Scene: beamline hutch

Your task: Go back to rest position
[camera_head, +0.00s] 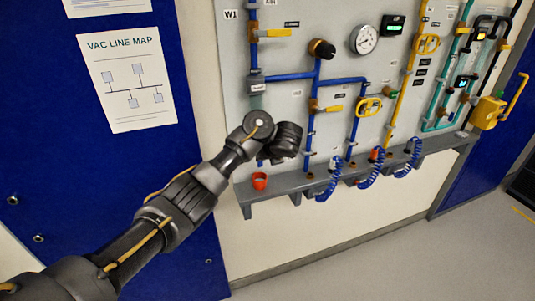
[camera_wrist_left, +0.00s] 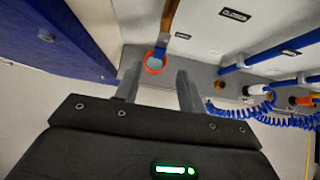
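My left arm comes in from the lower left in the head view and ends in a dark wrist (camera_head: 287,138) in front of the wall panel; its fingers are hidden there. In the left wrist view my left gripper (camera_wrist_left: 157,72) is open, its two fingers apart with nothing held between them. An orange-red cup (camera_head: 260,181) sits at the left end of the grey ledge, below the wrist in the head view. In the left wrist view the cup (camera_wrist_left: 155,62) shows beyond the gap between the fingertips. My right gripper is in neither view.
A grey panel (camera_head: 345,70) carries blue, yellow and green pipes, valves and a gauge (camera_head: 363,39). A grey ledge (camera_head: 330,185) runs below it with coiled blue hoses (camera_head: 372,170). A blue wall section (camera_head: 80,190) with a posted map stands left. The floor (camera_head: 400,265) at right is clear.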

